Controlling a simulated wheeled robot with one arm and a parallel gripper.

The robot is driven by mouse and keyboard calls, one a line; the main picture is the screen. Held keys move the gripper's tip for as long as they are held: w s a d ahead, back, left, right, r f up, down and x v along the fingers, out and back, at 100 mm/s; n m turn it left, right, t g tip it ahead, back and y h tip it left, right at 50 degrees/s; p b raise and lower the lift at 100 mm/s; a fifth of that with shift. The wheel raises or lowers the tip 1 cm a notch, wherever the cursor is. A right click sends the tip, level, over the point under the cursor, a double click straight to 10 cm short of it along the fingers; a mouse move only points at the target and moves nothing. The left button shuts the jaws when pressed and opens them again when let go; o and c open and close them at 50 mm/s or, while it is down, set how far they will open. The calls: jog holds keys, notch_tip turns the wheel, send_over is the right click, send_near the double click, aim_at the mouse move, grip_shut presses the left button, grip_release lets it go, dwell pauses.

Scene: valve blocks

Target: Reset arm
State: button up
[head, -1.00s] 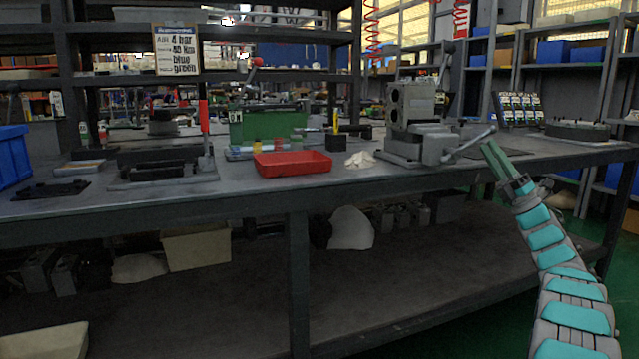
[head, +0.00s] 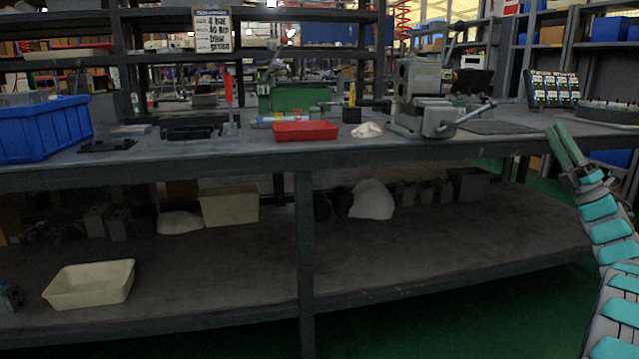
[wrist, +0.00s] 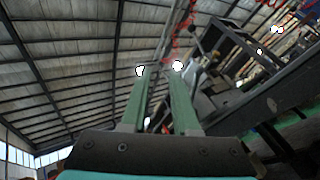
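My gripper (head: 566,146) is at the right in the head view, at the end of my teal and grey arm. Its two green fingers point up and to the left, in front of the workbench's right part. In the wrist view the two fingers (wrist: 163,75) stand apart with a gap between them, and nothing is held. A grey valve block (head: 418,85) sits in a vise (head: 428,118) on the bench, left of my gripper and apart from it.
The workbench (head: 250,163) holds a red tray (head: 305,131), a blue crate (head: 45,131), a green box (head: 290,98) and a white cloth (head: 366,130). Cream bins (head: 92,284) stand on the lower shelf. Green floor (head: 460,318) is clear in front.

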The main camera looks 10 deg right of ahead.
jog(key=w+a+r+m+g+h+p, duration=0.1)
jog(key=w+a+r+m+h+p, duration=0.1)
jog(key=w+m+h, duration=0.7)
jog(key=w+a+r+m+g+h+p, duration=0.15)
jog(key=w+m+h, duration=0.25)
jog(key=m+h, duration=0.8)
jog(key=s+a+f+m+g+h+p, duration=0.1)
jog(key=s+a+f+m+g, duration=0.3)
jog(key=a, duration=0.3)
jog(key=s+a+f+m+g+p, duration=0.1)
jog(key=s+a+f+m+g, duration=0.1)
jog(key=a+f+m+g, duration=0.4)
jog(key=s+a+f+g+y+p, duration=0.1)
jog(key=s+a+f+g+y, duration=0.15)
jog(key=s+a+f, duration=0.65)
jog(key=s+a+f+g+y+p, duration=0.2)
jog(key=s+a+f+g, duration=0.3)
jog(key=s+a, duration=0.8)
jog(key=s+a+f+g+y, duration=0.1)
jog(key=s+a+f+g, duration=0.2)
jog(key=s, duration=1)
jog(key=s+a+f+g+y+p, duration=0.1)
jog(key=s+a+f+g, duration=0.1)
jog(key=s+a, duration=0.5)
jog(key=s+f, duration=0.1)
jog(key=s, duration=0.5)
jog(key=shift+s+a+g, duration=0.15)
jog(key=shift+a+g, duration=0.05)
jog(key=shift+g, duration=0.2)
jog(key=shift+y, duration=0.25)
